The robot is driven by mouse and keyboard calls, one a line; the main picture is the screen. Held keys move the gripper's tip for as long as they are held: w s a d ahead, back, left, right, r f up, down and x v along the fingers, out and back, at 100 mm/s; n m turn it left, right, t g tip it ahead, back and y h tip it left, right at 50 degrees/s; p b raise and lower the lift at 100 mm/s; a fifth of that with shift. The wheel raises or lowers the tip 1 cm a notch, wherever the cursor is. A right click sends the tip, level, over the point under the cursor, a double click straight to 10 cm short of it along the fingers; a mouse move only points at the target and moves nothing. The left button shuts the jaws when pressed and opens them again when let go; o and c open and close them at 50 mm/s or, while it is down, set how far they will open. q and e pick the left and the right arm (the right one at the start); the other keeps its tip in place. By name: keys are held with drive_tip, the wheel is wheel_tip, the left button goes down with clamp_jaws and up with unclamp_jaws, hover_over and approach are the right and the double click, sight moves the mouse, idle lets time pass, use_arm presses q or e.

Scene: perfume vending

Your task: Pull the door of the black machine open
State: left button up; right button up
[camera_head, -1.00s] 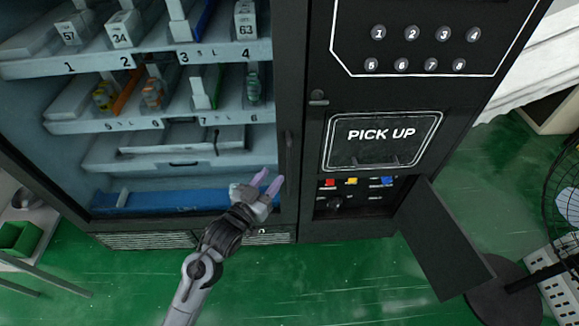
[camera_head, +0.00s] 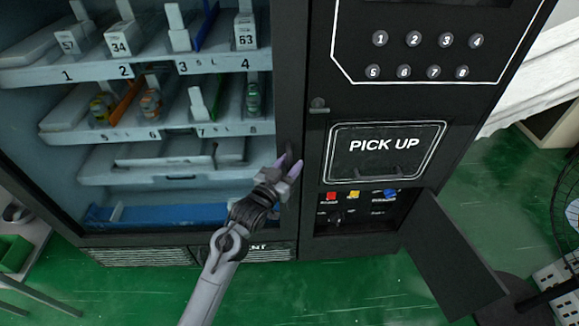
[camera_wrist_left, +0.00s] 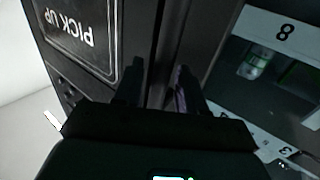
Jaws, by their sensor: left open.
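The black machine (camera_head: 350,92) has a large door (camera_head: 290,60) with a dark frame, and shelves show behind it. The door's dark vertical handle (camera_head: 291,135) is on the frame's right side. My left gripper (camera_head: 287,162) is open at the handle's lower part, its purple-tinted fingertips pointing up at it. In the left wrist view the two fingers (camera_wrist_left: 158,85) are apart, with the dark door frame between and beyond them. Whether they touch the handle cannot be told. The door looks shut. My right gripper is not in view.
A small lower panel (camera_head: 452,258) hangs open at the machine's right, beside red, yellow and blue buttons. The PICK UP flap (camera_head: 385,150) is above it. A fan (camera_head: 565,200) stands at the far right. Green floor (camera_head: 340,290) is free in front.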

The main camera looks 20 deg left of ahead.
use_arm(q)
drive_tip(key=shift+c, duration=0.4)
drive_tip(key=shift+w, duration=0.1)
clamp_jaws()
drive_tip(key=shift+d, duration=0.1)
